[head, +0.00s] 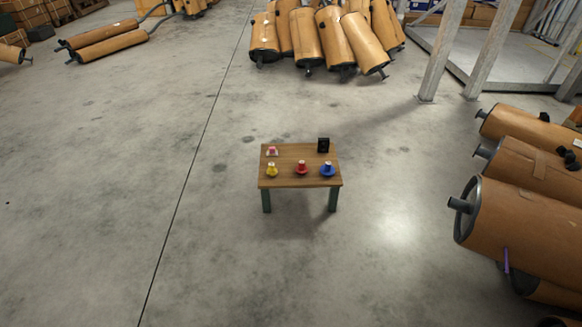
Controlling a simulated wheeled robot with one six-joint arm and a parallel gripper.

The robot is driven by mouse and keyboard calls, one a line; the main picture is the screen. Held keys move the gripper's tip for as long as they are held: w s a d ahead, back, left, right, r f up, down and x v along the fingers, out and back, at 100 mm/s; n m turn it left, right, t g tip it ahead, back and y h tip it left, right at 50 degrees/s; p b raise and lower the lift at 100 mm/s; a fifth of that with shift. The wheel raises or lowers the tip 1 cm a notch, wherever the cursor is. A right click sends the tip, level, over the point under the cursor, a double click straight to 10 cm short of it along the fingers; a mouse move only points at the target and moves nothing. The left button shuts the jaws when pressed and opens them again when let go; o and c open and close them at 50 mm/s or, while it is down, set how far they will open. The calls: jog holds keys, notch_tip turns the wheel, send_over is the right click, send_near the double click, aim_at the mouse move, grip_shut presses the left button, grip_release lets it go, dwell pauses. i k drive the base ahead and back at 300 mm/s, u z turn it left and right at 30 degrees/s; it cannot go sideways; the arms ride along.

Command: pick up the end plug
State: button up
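A small wooden table (287,182) with dark green legs stands mid-floor. Along its near edge stand three small flanged pieces with upright stems: a yellow one (271,171) at left, a red one (302,168) in the middle and a blue one (328,170) at right. They are apart from each other. They look plug-like, but I cannot tell which piece is the end plug. At the table's back stand a small pink-and-white item (272,151) and a black box-shaped item (323,145). My gripper is not in view.
Large orange-brown mufflers lie at the right (525,225), at the back (335,40) and at the back left (110,45). Grey metal posts (440,60) rise at the back right. The concrete floor (110,200) around the table is clear.

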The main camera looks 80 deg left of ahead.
aim_at(326, 170)
jog(key=u, duration=2.1)
